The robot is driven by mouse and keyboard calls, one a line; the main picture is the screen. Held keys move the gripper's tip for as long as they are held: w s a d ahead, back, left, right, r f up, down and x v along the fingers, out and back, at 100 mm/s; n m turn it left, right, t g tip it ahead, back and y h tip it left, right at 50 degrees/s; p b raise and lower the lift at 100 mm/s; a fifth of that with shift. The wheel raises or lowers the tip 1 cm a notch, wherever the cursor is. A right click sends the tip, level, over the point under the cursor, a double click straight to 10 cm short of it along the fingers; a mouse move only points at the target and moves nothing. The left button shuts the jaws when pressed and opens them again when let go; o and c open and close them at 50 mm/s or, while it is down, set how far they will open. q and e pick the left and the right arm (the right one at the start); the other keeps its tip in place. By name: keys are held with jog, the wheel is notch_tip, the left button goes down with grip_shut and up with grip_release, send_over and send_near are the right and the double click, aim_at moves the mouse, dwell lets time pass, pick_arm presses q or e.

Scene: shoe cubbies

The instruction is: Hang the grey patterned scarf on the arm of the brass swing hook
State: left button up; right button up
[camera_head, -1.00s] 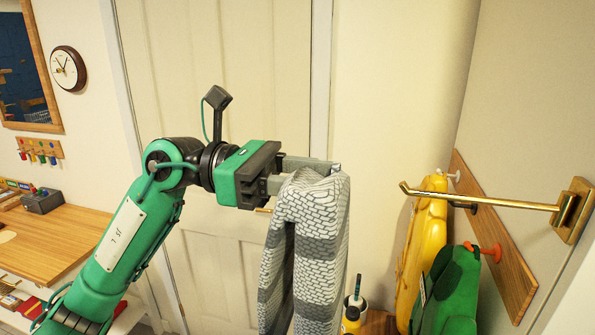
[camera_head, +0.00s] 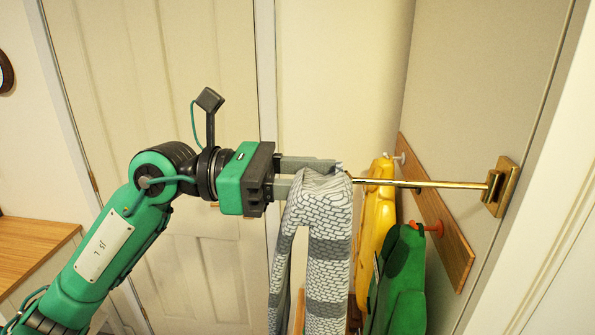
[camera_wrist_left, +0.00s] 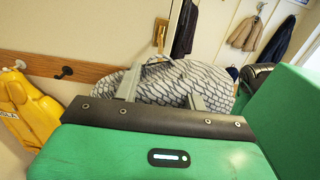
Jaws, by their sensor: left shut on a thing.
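The grey patterned scarf (camera_head: 328,235) hangs folded in two lengths from my left gripper (camera_head: 314,171), which is shut on its top fold. The brass swing hook (camera_head: 425,184) sticks out leftward from its wall plate on the right wall. Its arm's free end meets the right edge of the scarf's top in the head view; I cannot tell whether they touch or only overlap. In the left wrist view the scarf (camera_wrist_left: 160,82) bulges beyond the fingers, and the hook's brass plate (camera_wrist_left: 160,32) shows behind it. The hook's tip is hidden there. My right gripper is not in view.
A wooden peg rail (camera_head: 440,225) is below and behind the hook, with a yellow item (camera_head: 375,215) and a green item (camera_head: 402,280) hanging on it. A panelled door (camera_head: 160,60) is behind my left arm. A wooden table (camera_head: 35,250) is at left.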

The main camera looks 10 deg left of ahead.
pick_arm(q)
jog(key=shift+d, duration=0.95)
jog(key=shift+d+f+b, duration=0.4)
jog(key=shift+f+b, duration=0.2)
jog(key=shift+f, duration=0.05)
jog(key=o, duration=1.4)
jog(key=shift+o, duration=0.2)
